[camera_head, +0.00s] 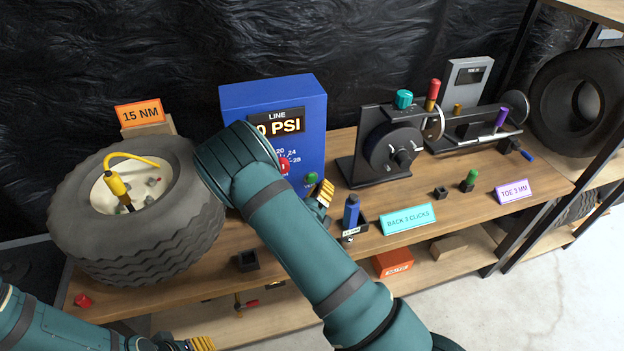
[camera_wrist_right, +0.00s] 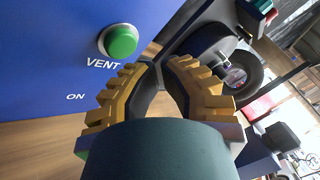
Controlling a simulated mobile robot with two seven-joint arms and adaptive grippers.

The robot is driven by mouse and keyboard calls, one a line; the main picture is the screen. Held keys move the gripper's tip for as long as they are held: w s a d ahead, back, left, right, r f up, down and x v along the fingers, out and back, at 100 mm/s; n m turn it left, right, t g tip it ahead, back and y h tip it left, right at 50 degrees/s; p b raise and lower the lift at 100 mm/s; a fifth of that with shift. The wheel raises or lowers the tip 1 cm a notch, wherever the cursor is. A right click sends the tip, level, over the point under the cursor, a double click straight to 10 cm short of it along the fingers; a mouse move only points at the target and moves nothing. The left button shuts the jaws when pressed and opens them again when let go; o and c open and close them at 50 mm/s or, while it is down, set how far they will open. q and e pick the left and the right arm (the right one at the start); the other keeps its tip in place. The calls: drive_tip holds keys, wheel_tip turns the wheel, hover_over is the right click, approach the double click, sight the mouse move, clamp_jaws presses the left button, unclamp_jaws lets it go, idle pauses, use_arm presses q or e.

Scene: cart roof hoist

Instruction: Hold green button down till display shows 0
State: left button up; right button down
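The blue box (camera_head: 313,105) stands at the back of the bench. Its display (camera_head: 290,124) reads "0 PSI" under "LINE", but my right arm covers its left end, so leading digits could be hidden. The green button (camera_head: 311,178) is on the front face; in the right wrist view it (camera_wrist_right: 121,40) sticks out above "VENT". My right gripper (camera_head: 326,189) is just below and right of the button, apart from it. In the right wrist view its yellow fingers (camera_wrist_right: 160,64) converge at the tips, empty. My left gripper (camera_head: 202,344) is at the bottom edge, mostly cut off.
A black fixture (camera_head: 390,145) is right of the box. A blue-handled item (camera_head: 351,210) and a teal "BACK 3 CLICKS" sign (camera_head: 408,219) stand in front.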

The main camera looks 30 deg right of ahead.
drive_tip(key=s, duration=0.2)
drive_tip(key=s+a+p, duration=0.1)
drive_tip(key=s, duration=0.1)
drive_tip(key=shift+s, duration=0.15)
idle(0.5)
